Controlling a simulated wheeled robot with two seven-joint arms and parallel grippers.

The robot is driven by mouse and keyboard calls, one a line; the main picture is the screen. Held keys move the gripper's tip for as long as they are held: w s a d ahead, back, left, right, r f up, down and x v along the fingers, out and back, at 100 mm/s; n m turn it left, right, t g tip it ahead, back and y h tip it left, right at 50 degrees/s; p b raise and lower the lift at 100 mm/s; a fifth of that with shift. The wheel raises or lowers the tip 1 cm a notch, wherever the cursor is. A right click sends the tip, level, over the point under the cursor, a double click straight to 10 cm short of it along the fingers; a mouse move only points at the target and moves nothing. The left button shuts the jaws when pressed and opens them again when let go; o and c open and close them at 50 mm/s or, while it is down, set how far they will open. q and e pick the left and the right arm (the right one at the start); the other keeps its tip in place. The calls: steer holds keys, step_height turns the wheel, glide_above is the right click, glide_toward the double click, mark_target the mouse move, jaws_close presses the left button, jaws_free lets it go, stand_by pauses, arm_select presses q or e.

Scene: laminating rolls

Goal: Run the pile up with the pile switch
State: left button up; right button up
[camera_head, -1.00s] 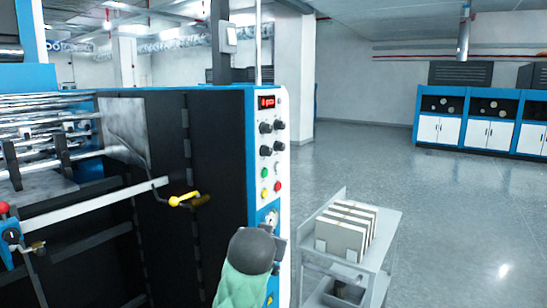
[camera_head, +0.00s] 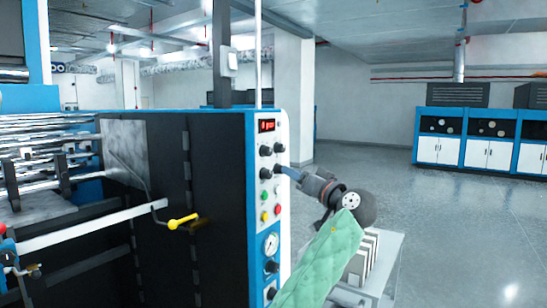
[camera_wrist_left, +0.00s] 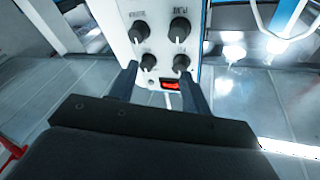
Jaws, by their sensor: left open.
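The machine's white control panel (camera_head: 267,225) has a red display (camera_head: 267,125) at the top, black knobs (camera_head: 265,150) below it, and coloured buttons (camera_head: 277,209) lower down. I cannot tell which control is the pile switch. My left gripper (camera_head: 286,170) points at the panel from the right, by the lower knobs, and hides part of that area. In the left wrist view, my left gripper (camera_wrist_left: 158,82) is open, with its fingertips either side of the red display (camera_wrist_left: 170,85). Several knobs (camera_wrist_left: 180,29) are above it. My right gripper is not in view.
A grey cart (camera_head: 385,262) with cream blocks stands right of the machine, partly behind my arm. A yellow-handled crank (camera_head: 183,221) sticks out at the machine's dark side. Blue and white cabinets (camera_head: 487,152) stand far right. The floor between is clear.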

mark_target(270, 153)
arm_select(q)
steer(key=w+a+r+n+y+p, duration=0.1)
steer(key=a, duration=0.1)
steer(key=w+a+r+n+y, duration=0.1)
steer(key=n+y, duration=0.1)
steer(key=w+a+r+n+g+y+p, duration=0.1)
steer(key=a+r+n, duration=0.1)
steer(key=shift+a+p, duration=0.3)
steer(key=shift+w+a+r, duration=0.2)
steer(key=shift+w+a, duration=0.25)
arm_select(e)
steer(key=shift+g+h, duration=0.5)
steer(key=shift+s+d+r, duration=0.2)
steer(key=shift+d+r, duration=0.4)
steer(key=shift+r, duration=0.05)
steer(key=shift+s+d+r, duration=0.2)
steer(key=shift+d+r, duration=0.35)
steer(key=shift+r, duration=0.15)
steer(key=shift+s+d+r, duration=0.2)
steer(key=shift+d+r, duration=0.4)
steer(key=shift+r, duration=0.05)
arm_select(q)
steer(key=shift+c, duration=0.5)
steer(key=c, duration=0.9)
